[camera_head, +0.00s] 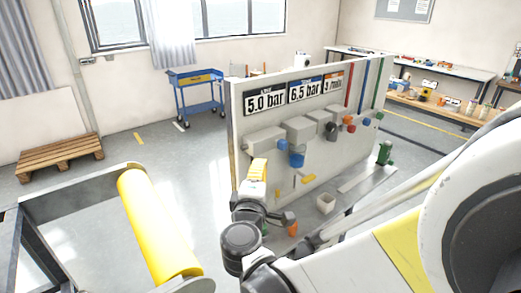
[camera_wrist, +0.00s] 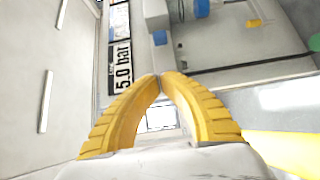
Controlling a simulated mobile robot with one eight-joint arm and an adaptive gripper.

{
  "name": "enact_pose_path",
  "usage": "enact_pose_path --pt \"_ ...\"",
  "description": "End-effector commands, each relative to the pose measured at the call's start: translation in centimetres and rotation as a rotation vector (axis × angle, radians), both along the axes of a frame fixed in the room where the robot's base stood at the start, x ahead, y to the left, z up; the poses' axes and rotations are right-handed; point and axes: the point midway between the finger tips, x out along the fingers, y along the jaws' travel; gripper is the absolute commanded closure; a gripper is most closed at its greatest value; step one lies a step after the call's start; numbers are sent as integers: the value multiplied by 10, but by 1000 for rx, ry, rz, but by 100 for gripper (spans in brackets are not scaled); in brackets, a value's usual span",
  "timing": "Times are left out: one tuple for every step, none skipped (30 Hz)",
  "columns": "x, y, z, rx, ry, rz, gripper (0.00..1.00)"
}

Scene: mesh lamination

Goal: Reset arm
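My gripper (camera_wrist: 159,77) has two ribbed yellow fingers, and their tips meet in the wrist view with nothing held between them. In the head view my gripper (camera_head: 260,162) points upward in front of the left part of the white panel (camera_head: 237,125). The gripper is near the panel's front. My arm reaches in from the lower right and is folded at the wrist.
The panel carries a "5.0 bar" sign (camera_head: 265,99), grey boxes and a blue cup-shaped part (camera_head: 297,159). A blue cart (camera_head: 195,92) stands behind, with open floor.

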Motion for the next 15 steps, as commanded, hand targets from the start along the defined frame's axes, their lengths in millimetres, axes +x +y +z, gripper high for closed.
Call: enact_pose_path --pt "-6 2 0 0 0 3 100" --pt "-9 2 0 0 0 3 100" --pt "-11 3 0 0 0 2 100" --pt "-13 3 0 0 0 1 100" --pt "-14 3 0 0 0 0 100" --pt "-15 3 0 0 0 0 100" --pt "-16 3 0 0 0 0 100" --pt "-16 3 0 0 0 0 100" --pt "-16 3 0 0 0 0 100" --pt "-16 3 0 0 0 0 100" --pt "-16 3 0 0 0 0 100" --pt "-16 3 0 0 0 0 100" --pt "-16 3 0 0 0 0 100" --pt "-16 3 0 0 0 0 100" --pt "-16 3 0 0 0 0 100"
